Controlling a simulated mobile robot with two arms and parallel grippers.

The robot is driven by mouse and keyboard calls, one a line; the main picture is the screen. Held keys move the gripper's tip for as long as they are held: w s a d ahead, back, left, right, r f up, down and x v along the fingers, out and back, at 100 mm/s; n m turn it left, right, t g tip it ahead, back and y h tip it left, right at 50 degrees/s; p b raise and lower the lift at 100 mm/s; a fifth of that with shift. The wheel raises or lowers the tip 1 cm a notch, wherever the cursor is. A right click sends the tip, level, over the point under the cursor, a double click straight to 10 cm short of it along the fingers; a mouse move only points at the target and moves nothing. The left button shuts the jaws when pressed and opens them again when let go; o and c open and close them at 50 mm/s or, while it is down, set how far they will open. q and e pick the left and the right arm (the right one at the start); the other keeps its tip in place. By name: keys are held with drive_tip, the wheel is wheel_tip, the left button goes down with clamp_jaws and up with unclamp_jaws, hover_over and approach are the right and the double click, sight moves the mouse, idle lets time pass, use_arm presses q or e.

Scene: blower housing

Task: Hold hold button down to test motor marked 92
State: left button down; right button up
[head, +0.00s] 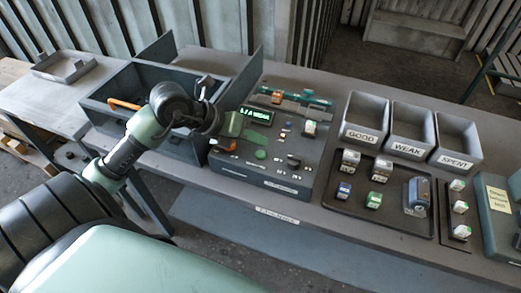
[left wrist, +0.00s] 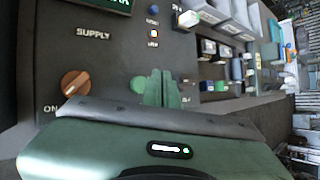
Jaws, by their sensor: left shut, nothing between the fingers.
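The grey test panel (head: 285,180) stands mid-table with a lit green display (head: 257,115). A round green button (head: 261,155) is on its face; no label on it is readable. In the left wrist view the green button (left wrist: 141,84) is partly behind my fingers. My left gripper (head: 233,124) is shut and empty over the panel's left part; its green fingertips show in the wrist view (left wrist: 161,88). They look close to the button, but I cannot tell whether they touch it. A small white-and-green block (head: 310,128) sits at the panel's right. I cannot read a 92 anywhere.
An orange supply knob (left wrist: 75,83) is left of the fingers. Bins GOOD (head: 363,118), WEAK (head: 410,130) and SPENT (head: 456,140) stand at right. A dark tray (head: 392,221) holds several small blocks. A grey open box (head: 100,112) is left of the panel.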

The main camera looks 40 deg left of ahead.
sight(257, 155)
use_arm(q)
drive_tip(key=shift+r+p, duration=1)
drive_tip(key=shift+r, duration=0.85)
